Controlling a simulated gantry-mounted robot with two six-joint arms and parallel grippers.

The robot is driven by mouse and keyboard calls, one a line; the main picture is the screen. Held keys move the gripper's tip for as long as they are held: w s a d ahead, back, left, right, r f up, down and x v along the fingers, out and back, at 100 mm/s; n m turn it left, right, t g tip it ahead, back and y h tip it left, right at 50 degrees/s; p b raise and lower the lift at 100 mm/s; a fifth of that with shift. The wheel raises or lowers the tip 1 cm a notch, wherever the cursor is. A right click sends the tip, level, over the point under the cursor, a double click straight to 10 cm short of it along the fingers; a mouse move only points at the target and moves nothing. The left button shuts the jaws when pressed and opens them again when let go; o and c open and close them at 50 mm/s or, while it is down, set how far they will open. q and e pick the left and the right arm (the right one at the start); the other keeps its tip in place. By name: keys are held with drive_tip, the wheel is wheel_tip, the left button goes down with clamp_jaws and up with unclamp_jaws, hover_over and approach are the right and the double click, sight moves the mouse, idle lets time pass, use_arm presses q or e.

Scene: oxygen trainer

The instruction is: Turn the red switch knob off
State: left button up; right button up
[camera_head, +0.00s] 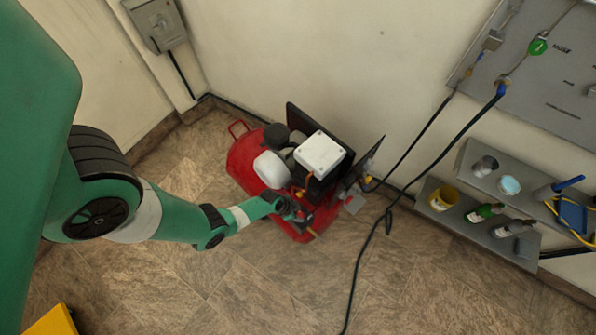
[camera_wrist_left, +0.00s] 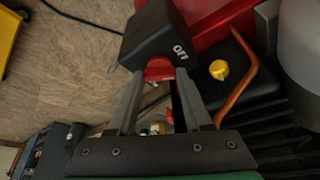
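The red switch knob (camera_wrist_left: 159,70) sits on a black switch box (camera_wrist_left: 157,32) marked OFF, in the left wrist view. The box is on the red compressor (camera_head: 245,160), which stands on the floor by the wall in the head view. My left gripper (camera_wrist_left: 160,76) has its two fingers apart, one on each side of the knob, their tips level with it. I cannot tell whether the fingers press on it. In the head view my left gripper (camera_head: 301,216) is at the compressor's near right end, where the knob is hidden. My right gripper is not in view.
A white box (camera_head: 320,152) and a black panel top the compressor. A copper pipe (camera_wrist_left: 240,82) and a yellow cap (camera_wrist_left: 218,69) lie beside the switch box. Hoses (camera_head: 388,215) hang to the right, near shelves (camera_head: 455,222) with bottles and cups. The near floor is mostly clear.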

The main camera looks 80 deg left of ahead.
use_arm(q)
clamp_jaws()
drive_tip(key=shift+d+n, duration=0.1)
drive_tip(key=shift+n, duration=0.3)
drive_tip(key=shift+d+n+y+p, duration=0.1)
drive_tip(key=shift+n+y+p, duration=0.5)
drive_tip(key=shift+n, duration=0.6)
drive_tip(key=shift+d+n+g+y+b, duration=0.1)
drive_tip(key=shift+n+g+y+b, duration=0.3)
drive_tip(key=shift+n, duration=1.1)
drive_tip(key=o, duration=0.8)
unclamp_jaws()
drive_tip(key=shift+w, duration=0.1)
drive_tip(key=shift+o, duration=0.2)
